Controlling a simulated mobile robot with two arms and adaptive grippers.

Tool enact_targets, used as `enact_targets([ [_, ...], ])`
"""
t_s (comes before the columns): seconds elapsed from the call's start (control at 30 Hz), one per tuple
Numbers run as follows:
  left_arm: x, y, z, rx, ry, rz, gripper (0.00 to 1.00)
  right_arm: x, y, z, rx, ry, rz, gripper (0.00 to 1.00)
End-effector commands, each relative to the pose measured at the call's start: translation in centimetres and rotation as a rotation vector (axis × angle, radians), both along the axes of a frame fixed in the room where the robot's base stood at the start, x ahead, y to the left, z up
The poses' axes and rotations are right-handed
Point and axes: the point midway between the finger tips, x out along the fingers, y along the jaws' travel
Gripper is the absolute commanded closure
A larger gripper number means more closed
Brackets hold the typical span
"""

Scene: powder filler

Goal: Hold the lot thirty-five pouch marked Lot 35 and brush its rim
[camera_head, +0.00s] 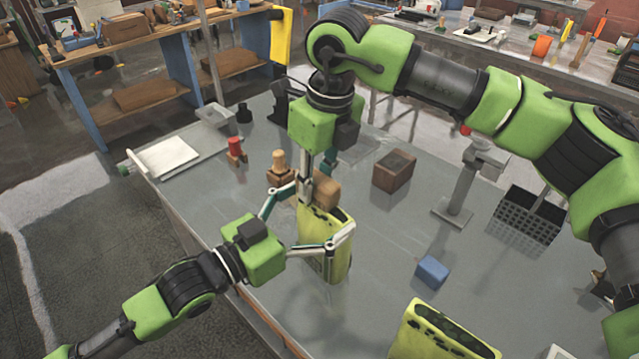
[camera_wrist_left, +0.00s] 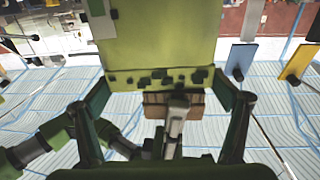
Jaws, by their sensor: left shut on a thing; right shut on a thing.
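A yellow-green pouch (camera_head: 338,262) stands upright on the grey table, with a dark-spotted rim at its top. My left gripper (camera_head: 313,220) is shut on it, one finger on each side. In the left wrist view the pouch (camera_wrist_left: 155,45) fills the space between both fingers. My right gripper (camera_head: 316,181) points down from above, shut on a brown wooden brush (camera_head: 327,189) at the pouch's rim. The brush (camera_wrist_left: 158,104) also shows beside the rim in the wrist view. I cannot tell whether its bristles touch the rim. No lot marking is readable.
A second yellow-green pouch (camera_head: 435,338) stands at the front. A blue block (camera_head: 432,272), a brown box (camera_head: 394,171), a grey stand (camera_head: 459,190) and a dark rack (camera_head: 528,215) are to the right. A red-topped item (camera_head: 235,150) and a wooden-knobbed item (camera_head: 279,162) stand behind left.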

Motion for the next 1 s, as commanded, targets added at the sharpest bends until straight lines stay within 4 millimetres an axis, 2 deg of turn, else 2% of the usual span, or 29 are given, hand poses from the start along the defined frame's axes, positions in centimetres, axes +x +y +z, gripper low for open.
enact_targets([
  [0.03, 0.0, -0.1, 0.4, -0.007, -0.007, -0.003, 0.22, 0.2, 0.2, 0.0, 0.000, 0.000, 0.000, 1.00],
  [0.67, 0.0, 0.0, 0.2, -0.003, -0.004, -0.001, 0.22, 0.8, 0.7, 0.0, 0.000, 0.000, 0.000, 1.00],
  [1.0, -0.3, -0.3, 0.3, -0.006, -0.004, -0.007, 0.19, 2.0, 1.7, 0.1, 0.005, -0.006, -0.001, 1.00],
])
